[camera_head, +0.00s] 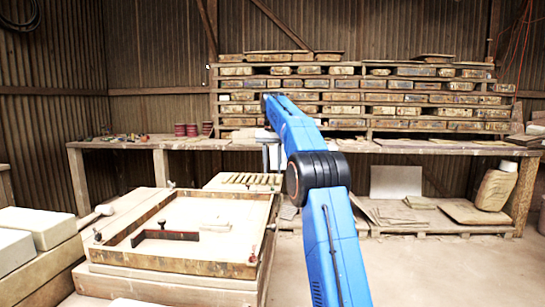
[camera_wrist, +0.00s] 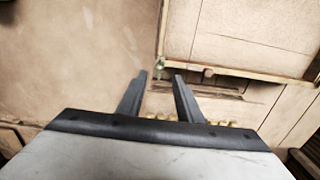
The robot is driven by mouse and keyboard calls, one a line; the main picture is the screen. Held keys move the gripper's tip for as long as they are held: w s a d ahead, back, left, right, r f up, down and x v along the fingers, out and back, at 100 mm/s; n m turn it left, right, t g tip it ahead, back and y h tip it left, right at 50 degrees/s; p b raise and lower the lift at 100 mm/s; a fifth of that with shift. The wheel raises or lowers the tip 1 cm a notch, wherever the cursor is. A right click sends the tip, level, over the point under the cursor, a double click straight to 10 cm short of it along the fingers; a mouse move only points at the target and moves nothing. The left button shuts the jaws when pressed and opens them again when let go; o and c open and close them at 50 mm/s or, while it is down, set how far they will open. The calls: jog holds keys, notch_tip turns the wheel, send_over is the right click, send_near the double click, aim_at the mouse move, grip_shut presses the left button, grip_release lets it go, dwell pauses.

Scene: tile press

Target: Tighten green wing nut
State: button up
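A wooden mould frame (camera_head: 190,266) with a pale inner panel lies on a low block at the left in the head view. Small fittings stand at its corners, including a reddish one (camera_head: 252,255) at the near right; I cannot make out a green one there. In the wrist view, a frame corner (camera_wrist: 240,73) is at the upper right. The head view does not show the fingers clearly.
A dark-handled bar (camera_head: 165,235) lies on the mould panel. A slatted wooden piece (camera_head: 250,181) is behind the frame. A long bench (camera_head: 450,147) and stacked boards stand at the back. Pale blocks (camera_head: 38,227) are at left. The floor at right is clear.

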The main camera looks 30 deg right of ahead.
notch_tip(320, 180, up, 5)
jog(key=shift+r, duration=0.1)
dwell(0.3)
dwell(0.5)
jog(key=s+a+n+t, duration=0.1)
jog(key=s+a, duration=0.4)
jog(key=s, duration=0.3)
jog(key=s+a+f+n+t, duration=0.1)
jog(key=s+a, duration=0.4)
jog(key=s, duration=0.3)
jog(key=s+a+n, duration=0.2)
jog(key=s+a, duration=0.3)
jog(key=s, duration=0.4)
jog(key=s+a+f+n+t, duration=0.1)
jog(key=s+a+f, duration=0.2)
jog(key=s+f, duration=1)
jog(key=s+a+f+n+t, duration=0.1)
jog(key=s+a+f, duration=0.3)
jog(key=s+f, duration=1)
jog(key=shift+s+n+t, duration=0.4)
jog(key=shift+s+n, duration=0.1)
jog(key=shift+s, duration=0.2)
